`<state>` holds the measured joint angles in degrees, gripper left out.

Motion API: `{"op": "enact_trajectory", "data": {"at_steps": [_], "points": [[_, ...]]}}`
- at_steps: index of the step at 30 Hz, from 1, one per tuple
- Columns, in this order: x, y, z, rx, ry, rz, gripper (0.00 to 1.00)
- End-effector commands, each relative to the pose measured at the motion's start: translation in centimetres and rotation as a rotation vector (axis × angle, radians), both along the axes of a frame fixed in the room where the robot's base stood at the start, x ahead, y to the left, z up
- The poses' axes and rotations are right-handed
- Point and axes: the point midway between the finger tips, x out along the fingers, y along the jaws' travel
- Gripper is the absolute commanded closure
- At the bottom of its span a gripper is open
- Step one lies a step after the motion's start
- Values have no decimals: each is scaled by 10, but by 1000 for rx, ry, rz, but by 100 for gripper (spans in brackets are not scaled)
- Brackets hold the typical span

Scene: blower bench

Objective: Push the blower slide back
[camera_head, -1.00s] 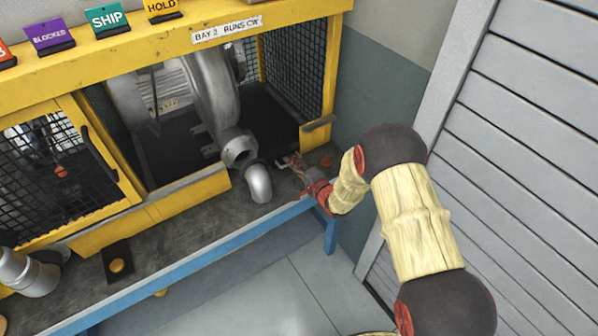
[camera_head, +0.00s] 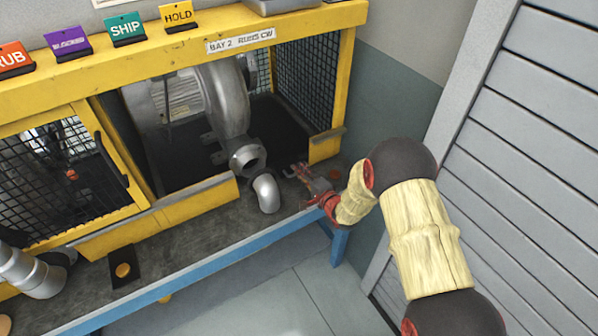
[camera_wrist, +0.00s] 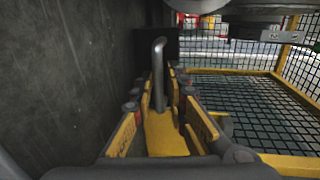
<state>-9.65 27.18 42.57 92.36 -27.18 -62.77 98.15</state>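The grey metal blower (camera_head: 227,100) stands inside the yellow-framed bay, its round outlet (camera_head: 247,158) facing the front. A loose-looking silver elbow (camera_head: 265,192) lies on the bench below the outlet. My gripper (camera_head: 293,171) is low over the bench at the right end of the bay opening, right of the elbow. In the wrist view, the fingers of my gripper (camera_wrist: 164,82) stand apart, with an upright grey rod (camera_wrist: 159,70) between their tips. A gap shows on the rod's right; contact on its left is unclear. The slide itself cannot be made out clearly.
The yellow frame's right post (camera_head: 326,146) and mesh side (camera_head: 308,80) stand close behind my gripper. A mesh door (camera_head: 62,170) is at left. The bench's blue front edge (camera_head: 200,268) runs below. A grey slatted shutter (camera_head: 530,150) is at right; floor in front is clear.

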Motion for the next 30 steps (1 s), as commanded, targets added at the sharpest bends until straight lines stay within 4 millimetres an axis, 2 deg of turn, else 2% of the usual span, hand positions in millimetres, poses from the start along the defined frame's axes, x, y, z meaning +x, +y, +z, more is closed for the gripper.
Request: {"op": "enact_trajectory", "data": {"at_steps": [15,21,30], "points": [[-76,-53,18,1,2,-3,85],[-91,-62,21,0,3,-1,85],[-93,-63,22,0,1,-1,85]]}}
